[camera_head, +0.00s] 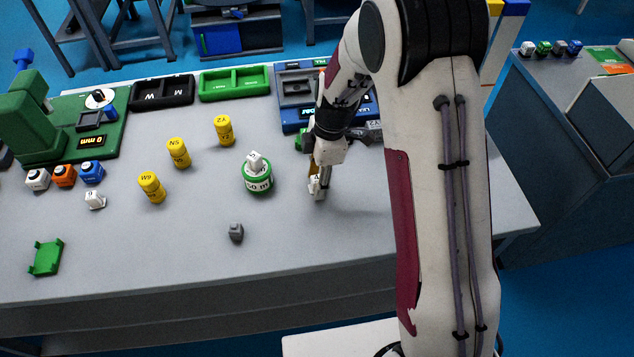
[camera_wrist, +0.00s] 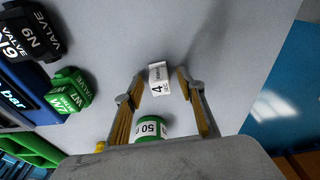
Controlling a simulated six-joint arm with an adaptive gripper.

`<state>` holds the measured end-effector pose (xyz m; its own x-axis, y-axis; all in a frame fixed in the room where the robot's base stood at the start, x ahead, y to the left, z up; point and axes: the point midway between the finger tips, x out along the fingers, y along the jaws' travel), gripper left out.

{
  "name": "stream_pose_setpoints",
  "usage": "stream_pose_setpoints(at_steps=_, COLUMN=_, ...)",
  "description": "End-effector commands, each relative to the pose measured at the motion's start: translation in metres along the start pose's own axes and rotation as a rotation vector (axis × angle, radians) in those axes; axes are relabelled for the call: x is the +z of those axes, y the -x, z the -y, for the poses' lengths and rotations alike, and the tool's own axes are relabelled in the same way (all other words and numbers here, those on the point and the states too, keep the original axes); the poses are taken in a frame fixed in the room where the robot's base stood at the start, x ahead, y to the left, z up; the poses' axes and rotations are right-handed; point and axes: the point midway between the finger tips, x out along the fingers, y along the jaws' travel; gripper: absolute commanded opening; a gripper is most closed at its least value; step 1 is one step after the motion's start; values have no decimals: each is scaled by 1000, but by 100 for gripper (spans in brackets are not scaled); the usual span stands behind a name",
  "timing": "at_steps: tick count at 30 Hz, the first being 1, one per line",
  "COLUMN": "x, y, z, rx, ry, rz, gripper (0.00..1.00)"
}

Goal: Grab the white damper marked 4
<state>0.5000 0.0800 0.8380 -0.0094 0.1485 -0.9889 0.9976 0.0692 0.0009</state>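The white damper marked 4 (camera_wrist: 158,79) lies on the grey table between the fingertips of my gripper (camera_wrist: 160,82) in the wrist view. A narrow gap shows on each side of it, so my gripper is open around it. In the head view my gripper (camera_head: 318,184) points down at the table, right of the green-and-white cylinder marked 50 (camera_head: 257,180). There the damper is hard to tell apart from the fingers. The cylinder also shows in the wrist view (camera_wrist: 150,129), low between the fingers.
Several yellow cylinders (camera_head: 179,153) stand to the left. A small grey block (camera_head: 236,232) lies in front. Green (camera_head: 234,83) and black (camera_head: 162,91) trays line the back. In the wrist view, a green valve (camera_wrist: 68,92) is to the left. The table's front right is clear.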

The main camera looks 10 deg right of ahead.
Motion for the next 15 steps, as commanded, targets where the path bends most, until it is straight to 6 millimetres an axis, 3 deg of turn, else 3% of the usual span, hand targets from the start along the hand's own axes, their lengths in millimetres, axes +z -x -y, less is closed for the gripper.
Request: stream_pose_setpoints(at_steps=15, x=0, y=0, z=0, rx=0, ry=0, rz=0, gripper=36)
